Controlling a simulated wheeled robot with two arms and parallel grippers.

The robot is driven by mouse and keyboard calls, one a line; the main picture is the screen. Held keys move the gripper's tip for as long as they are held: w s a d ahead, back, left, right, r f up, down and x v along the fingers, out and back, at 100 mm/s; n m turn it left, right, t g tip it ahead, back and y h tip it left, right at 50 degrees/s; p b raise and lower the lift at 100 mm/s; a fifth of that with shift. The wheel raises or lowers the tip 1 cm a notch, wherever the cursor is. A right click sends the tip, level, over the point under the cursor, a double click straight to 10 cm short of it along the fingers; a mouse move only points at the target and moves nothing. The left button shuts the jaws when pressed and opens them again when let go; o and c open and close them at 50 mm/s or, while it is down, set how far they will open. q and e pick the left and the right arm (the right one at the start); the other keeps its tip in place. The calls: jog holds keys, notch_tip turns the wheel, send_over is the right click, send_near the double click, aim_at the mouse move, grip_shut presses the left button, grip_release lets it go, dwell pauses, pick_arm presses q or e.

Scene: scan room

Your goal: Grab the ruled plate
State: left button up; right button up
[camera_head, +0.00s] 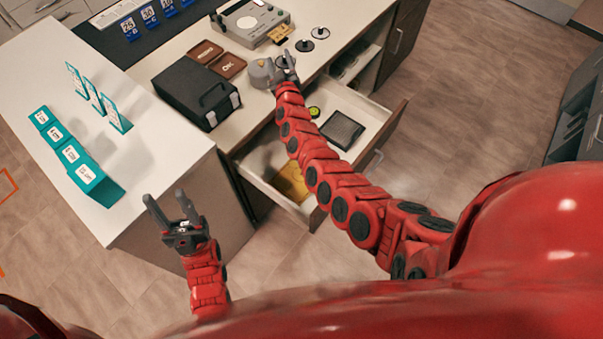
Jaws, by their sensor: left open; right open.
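I cannot tell surely which thing is the ruled plate; rulings are too small to make out. A dark square plate with a pale rim (342,130) lies in the open drawer (376,112), and a flat yellow piece (291,183) lies nearer its front left, partly hidden. My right gripper (285,66) is open above the counter, beside a grey rounded object (261,73); whether it touches is unclear. My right arm crosses over the drawer and hides part of it. My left gripper (172,208) is open and empty, in front of the white counter's corner.
A black case (196,90) stands on the counter beside two brown trays (228,66). A grey device (250,22) is behind. Teal labelled blocks (75,158) and upright teal cards (97,97) stand on the white counter (40,85).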

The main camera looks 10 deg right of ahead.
jog(key=w+a+f+n+g+y, duration=0.1)
jog(key=w+a+n+g+y, duration=0.1)
jog(key=a+n+g+y, duration=0.45)
jog(key=s+a+f+n+g, duration=0.3)
jog(key=s+a+f+n, duration=0.2)
jog(key=s+n, duration=0.15)
jog(key=s+d+f+n+g+h, duration=0.3)
jog(key=s+d+f+n+g, duration=0.1)
jog(key=s+d, duration=0.6)
jog(key=s+d+f+n+g+h, duration=0.3)
jog(key=s+d+f+n+g, duration=0.15)
jog(key=s+d, duration=0.5)
jog(key=f+b, duration=0.2)
jog(key=f, duration=0.1)
jog(key=s+a+f+b, duration=0.1)
jog(key=f+b, duration=0.1)
jog(key=f, duration=0.2)
jog(key=a+f+b, duration=0.1)
jog(key=f+b, duration=0.1)
jog(key=f, duration=0.2)
jog(key=shift+s, duration=0.35)
jog(key=shift+f, duration=0.45)
jog(key=f, duration=0.4)
jog(key=shift+w+a, duration=0.25)
jog(key=shift+a, duration=0.1)
jog(key=shift+d+f, duration=0.2)
jog(key=shift+f, duration=0.4)
